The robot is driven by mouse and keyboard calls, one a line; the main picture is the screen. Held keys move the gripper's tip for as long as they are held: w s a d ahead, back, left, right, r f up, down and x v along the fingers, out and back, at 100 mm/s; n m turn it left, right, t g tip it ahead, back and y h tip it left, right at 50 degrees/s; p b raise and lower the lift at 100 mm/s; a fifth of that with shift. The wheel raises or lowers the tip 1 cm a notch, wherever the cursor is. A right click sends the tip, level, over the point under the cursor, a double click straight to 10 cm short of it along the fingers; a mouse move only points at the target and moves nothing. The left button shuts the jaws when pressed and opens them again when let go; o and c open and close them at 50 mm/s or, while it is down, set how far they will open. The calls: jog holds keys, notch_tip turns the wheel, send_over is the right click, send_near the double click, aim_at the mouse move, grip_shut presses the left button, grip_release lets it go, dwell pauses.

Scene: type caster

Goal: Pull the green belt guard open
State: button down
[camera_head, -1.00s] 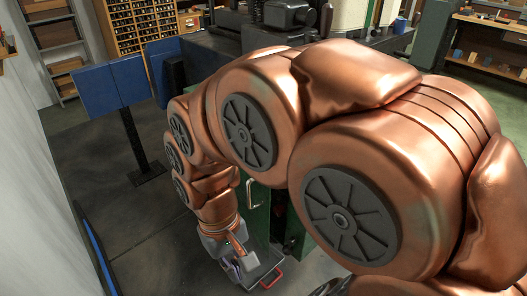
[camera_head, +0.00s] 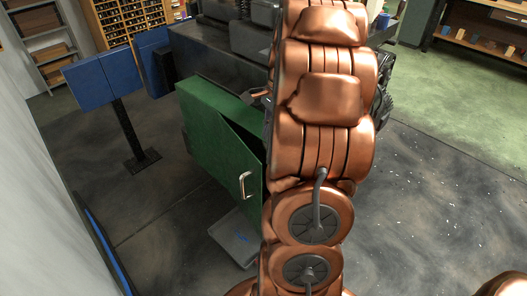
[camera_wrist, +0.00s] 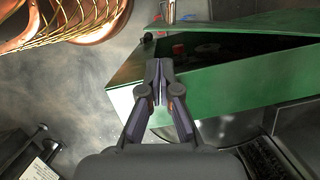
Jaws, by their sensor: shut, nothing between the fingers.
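The green belt guard (camera_head: 212,150) stands at the side of the dark machine in the head view. Its panel carries a pale upright handle (camera_head: 245,185) and stands ajar, with a dark gap behind its upper edge. My arm hides the gripper and the guard's right side in the head view.
A grey tray (camera_head: 236,238) lies on the floor below the guard. A blue panel on a post (camera_head: 100,83) stands at the left, near the pale wall (camera_head: 25,190). The dark floor at the right (camera_head: 440,200) is open.

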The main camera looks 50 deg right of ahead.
jog(key=d+x, duration=0.1)
jog(key=x, duration=0.8)
jog(key=shift+a+f, duration=0.15)
jog(key=shift+f, duration=0.35)
jog(key=shift+a, duration=0.1)
